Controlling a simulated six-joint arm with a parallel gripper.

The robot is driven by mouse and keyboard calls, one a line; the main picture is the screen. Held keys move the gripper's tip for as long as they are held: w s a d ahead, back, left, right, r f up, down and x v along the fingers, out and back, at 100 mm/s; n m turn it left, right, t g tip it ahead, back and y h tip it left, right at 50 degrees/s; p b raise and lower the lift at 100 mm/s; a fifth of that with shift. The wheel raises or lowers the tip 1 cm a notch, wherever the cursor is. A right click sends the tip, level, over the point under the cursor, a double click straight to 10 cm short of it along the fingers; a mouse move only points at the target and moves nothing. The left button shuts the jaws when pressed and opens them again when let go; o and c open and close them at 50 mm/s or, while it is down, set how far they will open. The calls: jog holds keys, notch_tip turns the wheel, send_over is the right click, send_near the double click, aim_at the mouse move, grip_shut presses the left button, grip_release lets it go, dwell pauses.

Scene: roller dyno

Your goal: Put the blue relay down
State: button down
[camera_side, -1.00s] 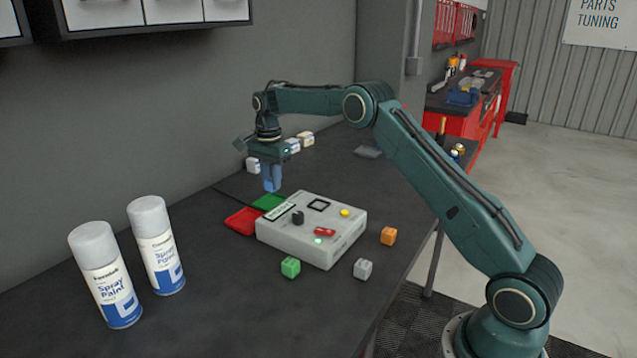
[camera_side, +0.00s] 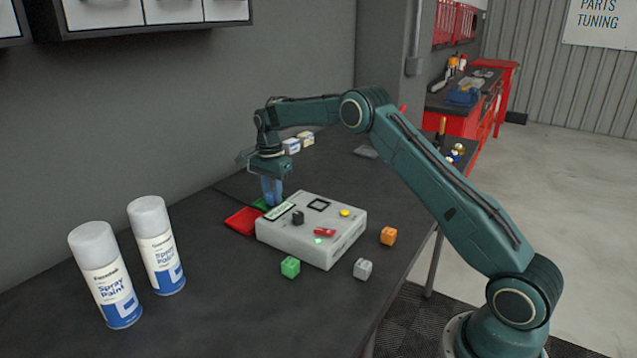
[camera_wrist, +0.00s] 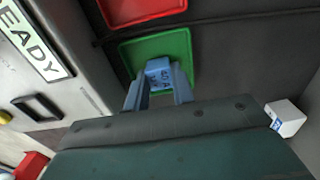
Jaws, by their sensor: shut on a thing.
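My gripper (camera_side: 272,187) points down and is shut on the blue relay. The relay (camera_wrist: 159,73) shows between the two fingers in the wrist view, with dark print on its face. The relay is over the green tray (camera_wrist: 184,43), inside its outline in the wrist view. In the side view the gripper and the grey box hide most of the green tray (camera_side: 261,204). I cannot tell whether the relay touches the tray floor.
A red tray (camera_side: 243,220) lies beside the green one. The grey box (camera_side: 310,228) with switches stands close right of the gripper. Green (camera_side: 290,267), grey (camera_side: 363,269) and orange (camera_side: 388,236) cubes lie in front. Two spray cans (camera_side: 106,275) stand left.

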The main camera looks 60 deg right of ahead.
aim_at(272, 194)
jog(key=c, duration=1.2)
grip_release()
jog(key=shift+r, duration=0.1)
notch_tip(272, 194, up, 12)
jog(key=shift+f, duration=0.1)
